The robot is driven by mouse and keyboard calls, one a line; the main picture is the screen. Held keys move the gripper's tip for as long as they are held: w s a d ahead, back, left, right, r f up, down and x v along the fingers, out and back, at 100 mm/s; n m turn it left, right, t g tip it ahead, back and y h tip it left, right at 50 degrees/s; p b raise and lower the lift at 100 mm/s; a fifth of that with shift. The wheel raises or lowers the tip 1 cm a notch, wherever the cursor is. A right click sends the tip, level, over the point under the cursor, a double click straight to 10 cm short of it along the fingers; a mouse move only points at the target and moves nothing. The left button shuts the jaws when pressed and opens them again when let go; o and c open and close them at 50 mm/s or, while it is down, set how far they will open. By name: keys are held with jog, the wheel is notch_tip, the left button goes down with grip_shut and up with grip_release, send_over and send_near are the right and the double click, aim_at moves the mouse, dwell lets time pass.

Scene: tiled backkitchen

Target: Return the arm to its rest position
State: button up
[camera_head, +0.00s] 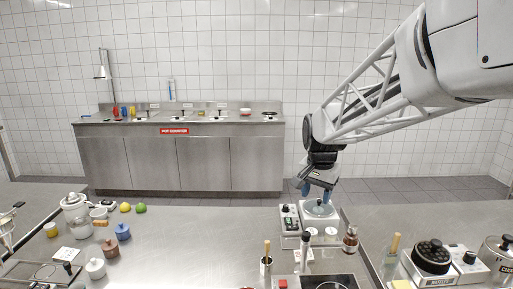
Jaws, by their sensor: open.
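My gripper (318,190) points down at the right of the camera_head view, at the end of my grey lattice arm. Its blue fingertips are apart. It is over the white appliance with a round pale bowl or plate (321,208) on the steel counter. I cannot tell whether the fingertips touch it. No object shows between the fingers.
A small brown bottle (350,240) stands close right of the white appliance. A control box with knobs (289,219) adjoins its left side. Several jars and pots stand at left, with a lemon (125,207) and a lime (141,208). The counter's middle (205,235) is clear.

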jog(key=s+d+f+n, duration=0.1)
jog(key=s+n, duration=0.2)
jog(key=s, duration=1.2)
jog(key=s+d+f+n+t, duration=0.1)
jog(key=s+f+n, duration=0.1)
jog(key=s, duration=1.4)
jog(key=shift+d+f+n, duration=0.15)
jog(key=shift+f+n, duration=0.15)
jog(key=shift+n, duration=0.4)
